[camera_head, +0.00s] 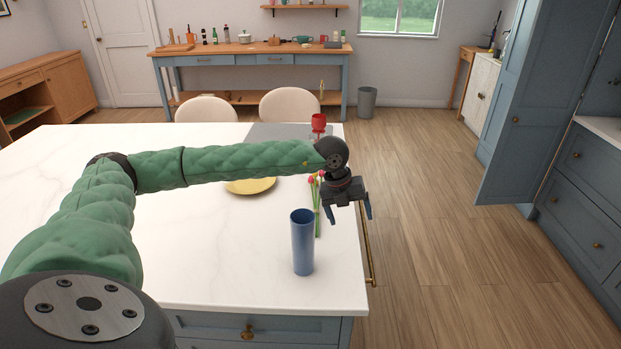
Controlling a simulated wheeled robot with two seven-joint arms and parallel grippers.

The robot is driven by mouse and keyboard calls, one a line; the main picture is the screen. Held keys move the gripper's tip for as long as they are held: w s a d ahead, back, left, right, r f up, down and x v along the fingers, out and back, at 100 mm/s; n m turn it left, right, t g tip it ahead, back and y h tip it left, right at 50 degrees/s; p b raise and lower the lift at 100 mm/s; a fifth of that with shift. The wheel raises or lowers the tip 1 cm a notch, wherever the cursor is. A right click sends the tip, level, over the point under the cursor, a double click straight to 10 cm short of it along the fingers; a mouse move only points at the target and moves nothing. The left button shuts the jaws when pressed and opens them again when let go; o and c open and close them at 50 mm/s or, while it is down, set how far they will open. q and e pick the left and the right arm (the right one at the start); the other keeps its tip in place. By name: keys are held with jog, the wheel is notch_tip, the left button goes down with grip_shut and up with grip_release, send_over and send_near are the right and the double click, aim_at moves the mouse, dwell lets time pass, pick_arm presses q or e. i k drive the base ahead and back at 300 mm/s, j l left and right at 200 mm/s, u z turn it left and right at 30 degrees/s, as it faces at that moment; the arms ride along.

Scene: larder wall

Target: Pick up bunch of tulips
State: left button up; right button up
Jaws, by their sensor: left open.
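The bunch of tulips (317,205) has pink-red heads and green stems and is on the white island top, behind and just right of a blue vase. My left arm's links partly hide the flower end. My left gripper (350,215) points down with its fingers apart and empty. In the picture it is just right of the tulips, by the island's right edge. I cannot tell its exact height above the top. My right gripper is not in view.
The tall blue vase (302,242) stands near the island's front right corner. Two pale chairs stand beyond the island. The white top (220,260) is clear at the front left.

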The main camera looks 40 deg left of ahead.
aim_at(312, 180)
jog(key=i+j, duration=0.15)
jog(key=j, duration=0.2)
jog(key=i+j, duration=0.1)
jog(key=j, duration=0.25)
jog(key=i+j, duration=0.15)
jog(key=j, duration=0.2)
jog(key=i+j, duration=0.15)
jog(key=j, duration=0.2)
